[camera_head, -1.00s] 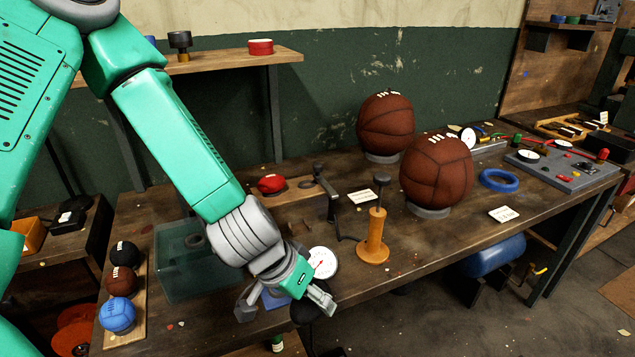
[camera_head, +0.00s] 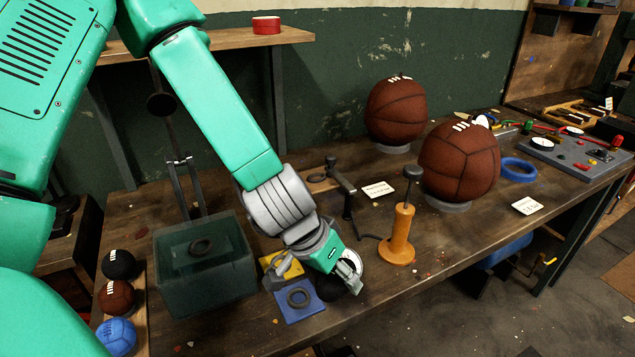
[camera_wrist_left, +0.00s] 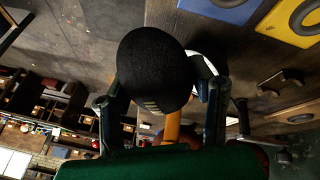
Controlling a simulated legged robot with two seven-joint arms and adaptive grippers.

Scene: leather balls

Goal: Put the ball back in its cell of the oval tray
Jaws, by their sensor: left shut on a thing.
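My left gripper (camera_head: 346,282) is shut on a black ball (camera_head: 332,288) and holds it near the table's front edge. In the head view the gripper hides much of that ball. In the left wrist view the ball (camera_wrist_left: 152,72) sits between the two fingers (camera_wrist_left: 158,108), its pale lacing towards the palm. I cannot make out an oval tray in either view. A wooden board at the lower left bears another black ball (camera_head: 119,264), a brown ball (camera_head: 117,297) and a blue ball (camera_head: 117,337). My right gripper is not in view.
A blue plate (camera_head: 283,308) and a yellow plate (camera_head: 292,270) lie by my left gripper. A glassy box (camera_head: 205,275) stands left of them. An orange hand pump (camera_head: 399,240) and two large brown balls (camera_head: 459,165) on stands are to the right, with a blue ring (camera_head: 518,170) beyond.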

